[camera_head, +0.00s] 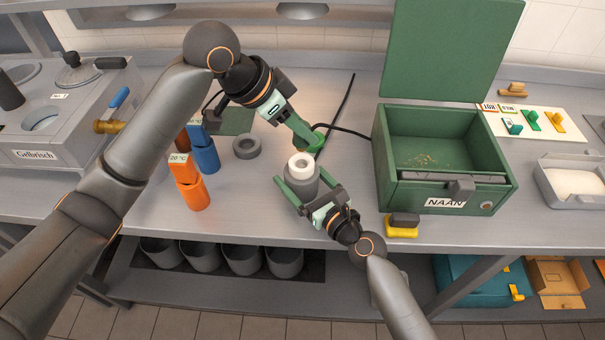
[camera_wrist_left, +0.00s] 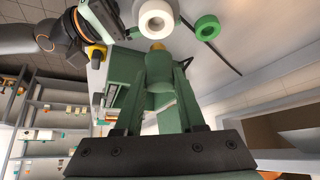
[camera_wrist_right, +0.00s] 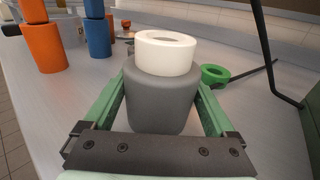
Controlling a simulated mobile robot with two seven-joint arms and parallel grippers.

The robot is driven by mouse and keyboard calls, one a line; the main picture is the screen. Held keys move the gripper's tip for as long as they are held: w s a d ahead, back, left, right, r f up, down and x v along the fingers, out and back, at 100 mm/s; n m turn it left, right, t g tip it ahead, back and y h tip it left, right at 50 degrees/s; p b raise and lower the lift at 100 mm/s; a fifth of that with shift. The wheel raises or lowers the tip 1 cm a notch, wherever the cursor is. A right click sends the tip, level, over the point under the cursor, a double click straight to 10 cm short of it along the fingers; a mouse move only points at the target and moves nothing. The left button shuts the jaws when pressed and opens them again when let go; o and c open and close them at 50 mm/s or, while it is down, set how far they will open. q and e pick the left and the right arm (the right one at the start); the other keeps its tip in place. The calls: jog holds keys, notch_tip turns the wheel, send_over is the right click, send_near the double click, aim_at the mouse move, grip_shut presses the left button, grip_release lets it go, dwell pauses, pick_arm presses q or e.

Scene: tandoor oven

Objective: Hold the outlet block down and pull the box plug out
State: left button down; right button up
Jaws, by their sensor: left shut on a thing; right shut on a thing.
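The outlet block is a dark grey cylinder (camera_head: 301,187) with a white ring-shaped top (camera_head: 301,165), upright on the counter. My right gripper (camera_head: 305,185) is shut around the block from the front; the right wrist view shows the grey body (camera_wrist_right: 160,100) between its fingers. My left gripper (camera_head: 308,140) is behind and above the block. It is shut on the box plug, a green cylinder with a brass-coloured tip (camera_wrist_left: 158,72) in the left wrist view. The tip appears apart from the white top. A black cable (camera_head: 347,131) runs from the green box towards the plug.
The open green NAAN box (camera_head: 443,201) stands to the right. A green ring with a dark rod (camera_wrist_right: 214,74) lies behind the block. The counter's front edge is close.

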pick_arm(q)
jog(key=shift+r, duration=1.25)
pick_arm(e)
jog(key=o, duration=1.2)
jog(key=v, duration=1.2)
pick_arm(q)
jog(key=shift+s, duration=0.1)
pick_arm(e)
jog(key=shift+d, duration=0.1)
